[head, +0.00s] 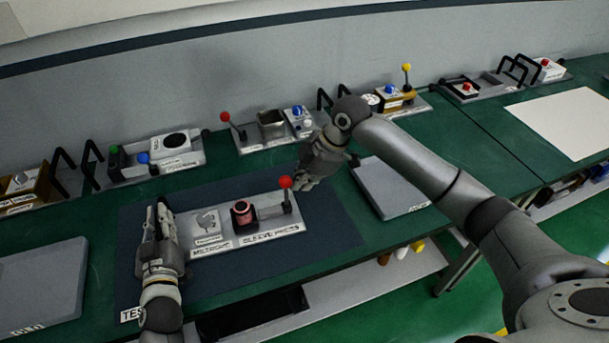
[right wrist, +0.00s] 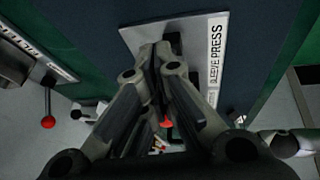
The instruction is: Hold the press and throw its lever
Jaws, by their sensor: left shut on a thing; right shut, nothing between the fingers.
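The sleeve press is a light grey plate (head: 268,235) on a dark blue mat (head: 330,215). It carries a dark cylinder with a reddish sleeve (head: 243,213) and, at its right end, a lever with a red ball (head: 285,182). My left gripper (head: 160,215) is shut on the plate's left end. My right gripper (head: 303,184) is shut and empty, just right of the red ball. In the right wrist view my fingers (right wrist: 163,50) point over the plate (right wrist: 140,38), and the red ball (right wrist: 166,124) shows between the finger links. Contact with the lever cannot be told.
Behind stand a fixture with another red-ball lever (head: 225,117), a box with green and blue knobs (head: 170,160), and a yellow-ball lever unit (head: 406,68). Grey pads lie at left (head: 45,285) and right (head: 385,190). The front mat is clear.

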